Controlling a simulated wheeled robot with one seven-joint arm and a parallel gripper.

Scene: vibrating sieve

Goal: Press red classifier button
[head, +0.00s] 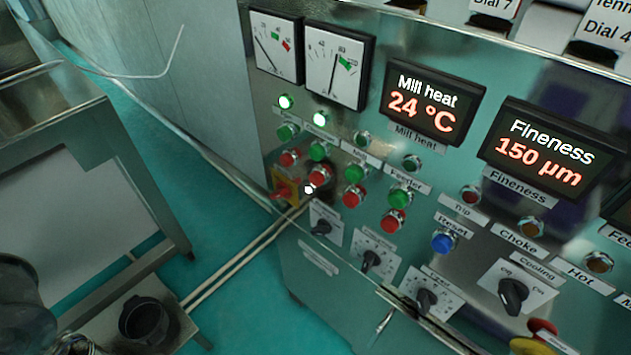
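The control panel (330,250) carries columns of green buttons above red buttons. The red buttons are the first column's (289,158), the second's (321,173), the third's (353,196) and the fourth's (394,221). Green lamps above the first (285,101) and second (320,118) columns are lit. A small white spot shows at the second red button's lower edge. My gripper is not in view.
Black rotary knobs (371,261) and a blue reset button (444,242) are below and right. A metal table (90,140) stands left; green floor lies between it and the panel.

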